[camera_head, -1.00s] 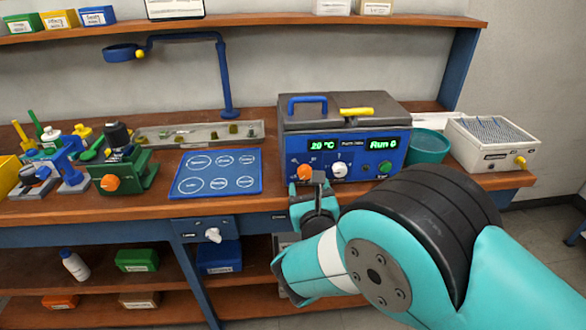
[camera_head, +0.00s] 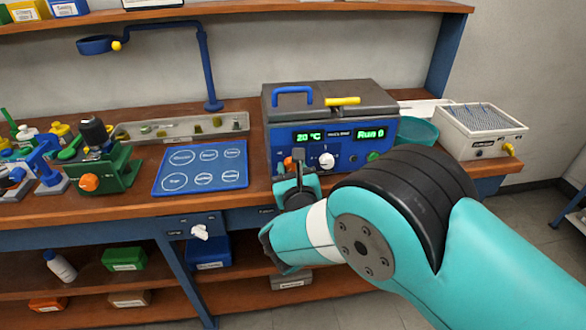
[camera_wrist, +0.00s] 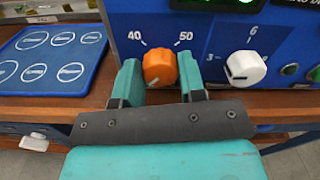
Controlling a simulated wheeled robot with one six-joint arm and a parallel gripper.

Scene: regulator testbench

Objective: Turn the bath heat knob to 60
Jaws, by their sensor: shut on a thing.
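The orange bath heat knob (camera_wrist: 160,68) is on the blue front panel of the heat bath (camera_head: 318,152). The marks 40 and 50 show above it in the wrist view; no 60 mark is visible there. My gripper (camera_wrist: 160,78) has one teal finger on each side of the knob and is shut on it. The bath's green displays read about 20 °C and Run 0. I cannot clearly tell where the knob points.
A white knob (camera_wrist: 246,68) with marks 3 and 6 sits close to the right of my gripper. A blue mat (camera_head: 200,168) with circles lies left of the bath. A teal bowl (camera_head: 418,131) and a white box (camera_head: 482,130) stand to the right.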

